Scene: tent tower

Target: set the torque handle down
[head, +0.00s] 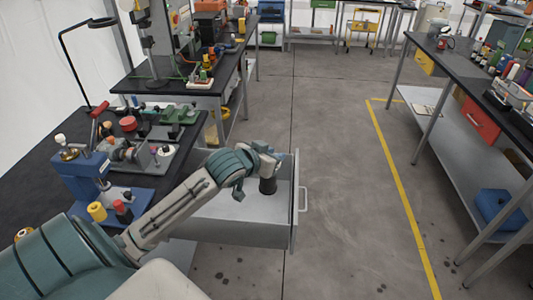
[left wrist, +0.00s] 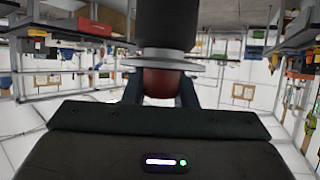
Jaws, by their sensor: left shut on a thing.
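My left gripper (head: 271,160) is over the open grey drawer (head: 235,232) in the head view, near its right end. It is shut on the torque handle, whose dark cylinder (head: 267,186) hangs below the jaws, roughly upright. Whether its lower end touches the drawer floor cannot be told. In the left wrist view the handle shows a black cylinder (left wrist: 166,24), a silver collar and a dark red part between the fingers. My right gripper is not in view.
The drawer has a handle (head: 303,199) on its right end and looks otherwise empty. The black workbench (head: 40,190) beside it carries a blue press (head: 82,178) and several small tools. Open floor lies to the right, up to another bench (head: 455,62).

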